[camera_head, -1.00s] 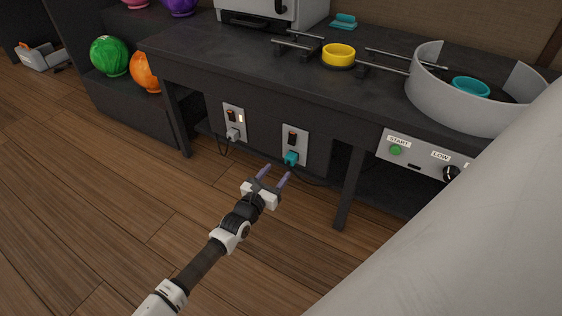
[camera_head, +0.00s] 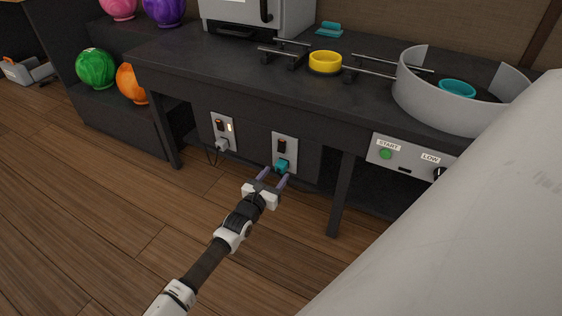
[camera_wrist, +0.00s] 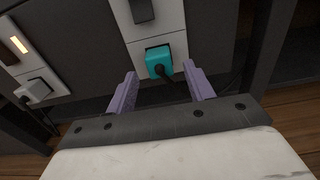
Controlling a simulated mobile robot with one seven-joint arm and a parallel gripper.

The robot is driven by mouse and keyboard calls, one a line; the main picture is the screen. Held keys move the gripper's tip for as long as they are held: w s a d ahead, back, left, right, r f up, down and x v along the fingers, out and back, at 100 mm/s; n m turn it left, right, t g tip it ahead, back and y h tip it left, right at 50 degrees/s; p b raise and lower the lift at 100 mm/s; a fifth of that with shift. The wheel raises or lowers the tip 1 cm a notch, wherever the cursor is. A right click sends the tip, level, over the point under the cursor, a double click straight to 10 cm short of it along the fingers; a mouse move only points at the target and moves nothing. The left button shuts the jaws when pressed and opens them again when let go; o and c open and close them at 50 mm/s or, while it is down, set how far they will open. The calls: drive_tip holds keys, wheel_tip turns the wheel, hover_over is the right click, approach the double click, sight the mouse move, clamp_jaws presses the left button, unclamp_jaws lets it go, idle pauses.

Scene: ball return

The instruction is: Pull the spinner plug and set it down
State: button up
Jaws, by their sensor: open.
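A teal plug (camera_head: 282,168) sits in the lower part of the right outlet plate (camera_head: 291,152) on the bench's front panel. In the wrist view the teal plug (camera_wrist: 159,61) is seen up close, with a dark cord hanging from it. A dark switch is above it. My gripper (camera_head: 275,178) is open, with its purple fingers pointing at the plug. In the wrist view the fingertips (camera_wrist: 160,70) are to the left and right of the plug, apart from it and slightly below it. Nothing is between the fingers.
A white plug (camera_head: 222,145) sits in the left outlet plate (camera_head: 228,128), beside a lit indicator; its cord hangs down. A bench leg (camera_head: 341,195) stands to the right. A round grey bowl-like wall (camera_head: 415,91) and START panel (camera_head: 380,165) are further right. Wooden floor is clear.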

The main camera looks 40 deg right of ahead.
sight(279, 170)
drive_tip(key=shift+b+x, duration=0.5)
drive_tip(key=shift+x, duration=1.4)
clamp_jaws()
drive_tip(key=shift+v, duration=3)
drive_tip(key=shift+r, duration=0.1)
